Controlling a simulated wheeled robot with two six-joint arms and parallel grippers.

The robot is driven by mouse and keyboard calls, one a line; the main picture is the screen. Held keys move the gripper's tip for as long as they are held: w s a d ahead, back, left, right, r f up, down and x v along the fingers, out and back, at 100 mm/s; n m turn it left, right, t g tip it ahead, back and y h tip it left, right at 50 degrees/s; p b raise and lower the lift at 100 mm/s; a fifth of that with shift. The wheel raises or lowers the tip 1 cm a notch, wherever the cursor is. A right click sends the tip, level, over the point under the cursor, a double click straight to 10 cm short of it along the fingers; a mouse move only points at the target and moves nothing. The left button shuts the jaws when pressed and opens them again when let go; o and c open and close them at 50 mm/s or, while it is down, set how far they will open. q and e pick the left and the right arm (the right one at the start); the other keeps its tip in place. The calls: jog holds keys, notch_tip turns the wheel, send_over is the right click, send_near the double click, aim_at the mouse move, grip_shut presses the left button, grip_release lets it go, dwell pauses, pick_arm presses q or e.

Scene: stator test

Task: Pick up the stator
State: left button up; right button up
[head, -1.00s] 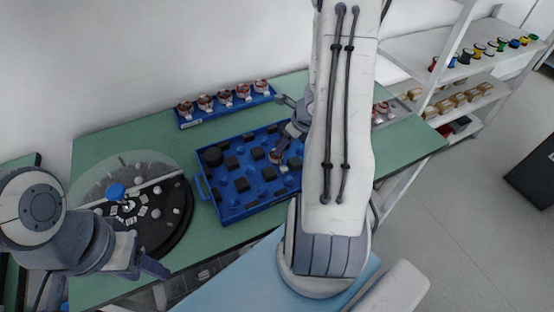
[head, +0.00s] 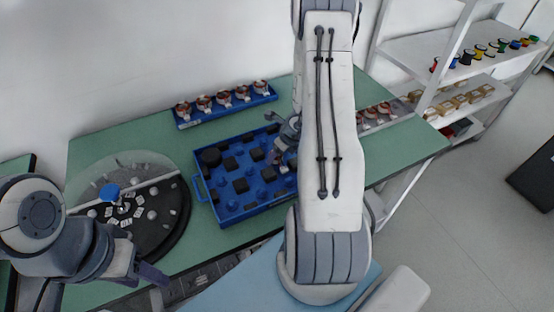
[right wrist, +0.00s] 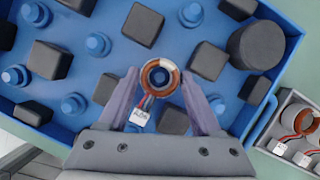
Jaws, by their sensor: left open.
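A stator (right wrist: 160,77), a copper ring with red and white wires and a white label, is in the blue tray in the right wrist view. My right gripper (right wrist: 159,80) is open, with one purple finger on each side of it and small gaps between. In the head view this gripper (head: 277,155) is low over the blue tray (head: 203,190), partly hidden by my arm. Several more stators (head: 224,97) sit in a blue rack at the back. My left gripper (head: 142,277) is open and empty near the table's front left.
The tray holds black blocks and blue pegs around the stator. A black round turntable (head: 172,215) with a clear cover stands left of the tray. More stators (head: 372,112) lie in a grey tray at right. White shelves (head: 425,48) stand beyond the table.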

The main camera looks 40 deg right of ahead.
grip_shut()
jog(key=shift+r, duration=0.1)
